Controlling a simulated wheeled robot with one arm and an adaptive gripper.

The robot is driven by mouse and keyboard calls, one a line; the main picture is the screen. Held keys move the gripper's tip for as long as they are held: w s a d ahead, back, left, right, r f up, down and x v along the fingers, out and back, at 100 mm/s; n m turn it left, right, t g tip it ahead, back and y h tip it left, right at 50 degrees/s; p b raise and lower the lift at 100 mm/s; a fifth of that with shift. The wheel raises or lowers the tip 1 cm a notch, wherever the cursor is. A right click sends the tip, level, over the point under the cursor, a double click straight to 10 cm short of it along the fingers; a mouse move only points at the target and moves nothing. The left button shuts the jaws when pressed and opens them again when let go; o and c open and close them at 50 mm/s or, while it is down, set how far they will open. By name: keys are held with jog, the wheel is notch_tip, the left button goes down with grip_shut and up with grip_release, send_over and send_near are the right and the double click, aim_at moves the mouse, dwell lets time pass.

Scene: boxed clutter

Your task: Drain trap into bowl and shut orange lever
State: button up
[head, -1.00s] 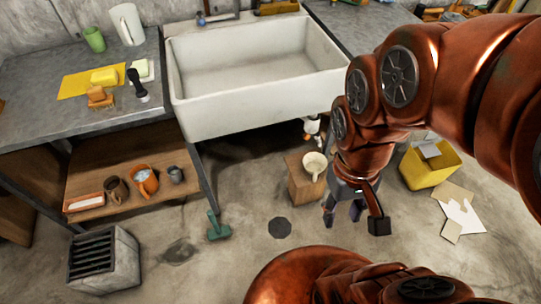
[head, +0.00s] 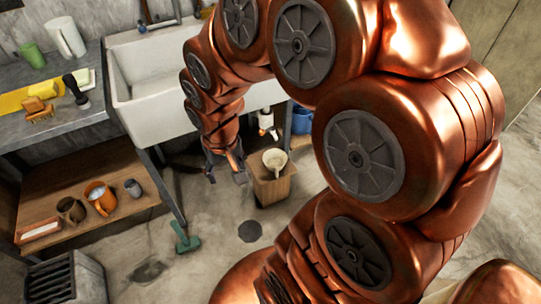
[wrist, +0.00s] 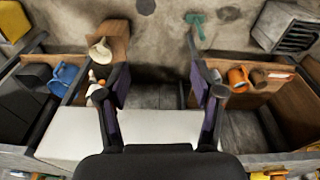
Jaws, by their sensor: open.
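A cream bowl (head: 275,159) sits on a wooden block (head: 272,185) below the sink's right side; it also shows at the upper left of the wrist view (wrist: 100,51). The white trap (head: 266,120) hangs under the sink, above and behind the bowl. In the wrist view a small orange and white part (wrist: 95,77) shows beside the left finger; I cannot clearly make out the lever, which that finger partly hides. My gripper (wrist: 160,92) is open and empty, its fingers spread wide. In the head view my gripper (head: 226,170) is left of the wooden block, apart from the bowl.
The white sink (head: 150,110) stands above. A low shelf (head: 80,185) at left holds an orange mug (head: 101,197) and other cups. A green tool (head: 186,240) and a dark drain (head: 250,231) lie on otherwise open floor.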

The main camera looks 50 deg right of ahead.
jog(key=w+d+f+m+t+b, duration=0.4)
jog(key=w+d+f+b, duration=0.3)
jog(key=w+f, duration=0.4)
jog(key=w+d+f+m+t+b, duration=0.35)
jog(key=w+d+f+b, duration=0.25)
jog(key=w+d+f, duration=0.45)
jog(key=m+t+h+b, duration=0.5)
jog(key=m+t+b, duration=0.3)
jog(key=m+b, duration=0.35)
send_near(262, 134)
jog(key=shift+d+f+b+x, duration=0.15)
jog(key=shift+b+x, duration=0.05)
jog(key=shift+x, duration=2.5)
jog(key=shift+d+f+b+x, duration=0.15)
jog(key=shift+b+x, duration=0.05)
jog(key=shift+x, duration=2.45)
jog(key=shift+s, duration=0.1)
grip_shut()
